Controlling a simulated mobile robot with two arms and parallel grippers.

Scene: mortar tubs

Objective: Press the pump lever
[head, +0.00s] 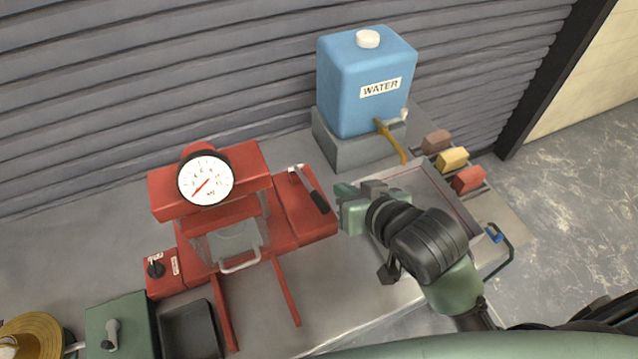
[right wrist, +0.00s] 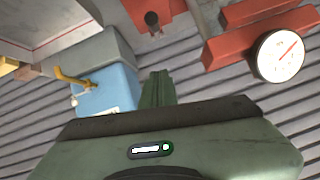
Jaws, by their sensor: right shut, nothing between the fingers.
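The pump lever (head: 314,194) has a black grip and a metal base. It sits on the right side of the red press (head: 290,215), with its grip slanting down to the right in the head view. Its dark grip end (right wrist: 153,20) shows near the top of the right wrist view. My right gripper (head: 340,208) is shut and empty, just right of the grip's end; a small gap seems to lie between them. Its closed fingers (right wrist: 157,85) also show in the right wrist view. My left gripper is not in view.
A round gauge (head: 205,178) faces forward on the press. A blue water tank (head: 365,85) with a yellow tap (head: 390,140) stands behind my right gripper. A grey tray (head: 425,185) lies under my right arm. Coloured blocks (head: 452,160) stand at the right.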

